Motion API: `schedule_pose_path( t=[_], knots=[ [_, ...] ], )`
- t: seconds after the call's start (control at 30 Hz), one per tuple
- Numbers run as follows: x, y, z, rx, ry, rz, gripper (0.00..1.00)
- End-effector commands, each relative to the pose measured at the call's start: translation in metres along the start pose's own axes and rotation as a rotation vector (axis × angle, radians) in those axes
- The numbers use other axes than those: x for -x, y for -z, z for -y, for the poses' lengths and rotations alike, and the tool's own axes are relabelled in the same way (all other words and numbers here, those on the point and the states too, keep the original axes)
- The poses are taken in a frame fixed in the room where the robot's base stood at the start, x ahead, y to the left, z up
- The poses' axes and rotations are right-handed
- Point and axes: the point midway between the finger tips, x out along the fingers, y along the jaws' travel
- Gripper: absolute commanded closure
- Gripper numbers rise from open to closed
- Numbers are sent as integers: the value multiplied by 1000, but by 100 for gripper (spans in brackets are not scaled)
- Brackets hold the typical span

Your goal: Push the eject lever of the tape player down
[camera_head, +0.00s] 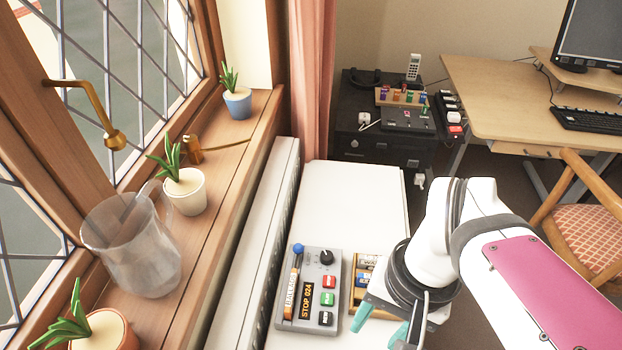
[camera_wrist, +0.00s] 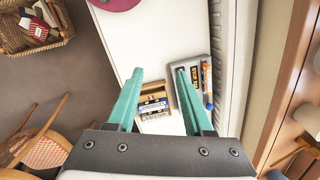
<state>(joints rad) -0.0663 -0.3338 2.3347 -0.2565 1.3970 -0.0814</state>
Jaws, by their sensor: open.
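The tape player (camera_head: 312,307) is a grey box on the white surface, with a dark display reading STOP 024, a black knob and red, green and black buttons. Its eject lever (camera_head: 298,249) has a blue ball end at the far left of the box, appearing raised. My gripper (camera_head: 384,325) is open and empty, to the right of the player and apart from it. In the wrist view, the teal fingers (camera_wrist: 160,74) are spread, the right one partly covering the player (camera_wrist: 186,62). The lever's blue end (camera_wrist: 209,105) shows small there.
A wooden tray of cassettes (camera_head: 352,297) stands just right of the player, near my gripper. The white surface (camera_head: 345,200) is clear beyond. A glass jug (camera_head: 135,245) and potted plants (camera_head: 187,190) stand on the windowsill to the left.

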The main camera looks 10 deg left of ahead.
Motion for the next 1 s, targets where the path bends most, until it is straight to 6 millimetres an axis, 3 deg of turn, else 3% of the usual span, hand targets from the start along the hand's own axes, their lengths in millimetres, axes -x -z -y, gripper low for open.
schedule_pose_path(
  t=[0.03, 0.17, 0.27, 0.4, 0.5, 0.7, 1.0],
  knots=[
    [4, 20, 14, 65, -15, 10, 59],
    [6, 73, 52, 245, -53, 21, 83],
    [-4, 109, 85, 378, -81, 31, 100],
    [-32, 151, 134, 559, -119, 43, 100],
    [-57, 172, 164, 672, -142, 53, 100],
    [-97, 192, 203, 820, -173, 62, 100],
    [-107, 196, 212, 856, -180, 63, 100]
  ],
)
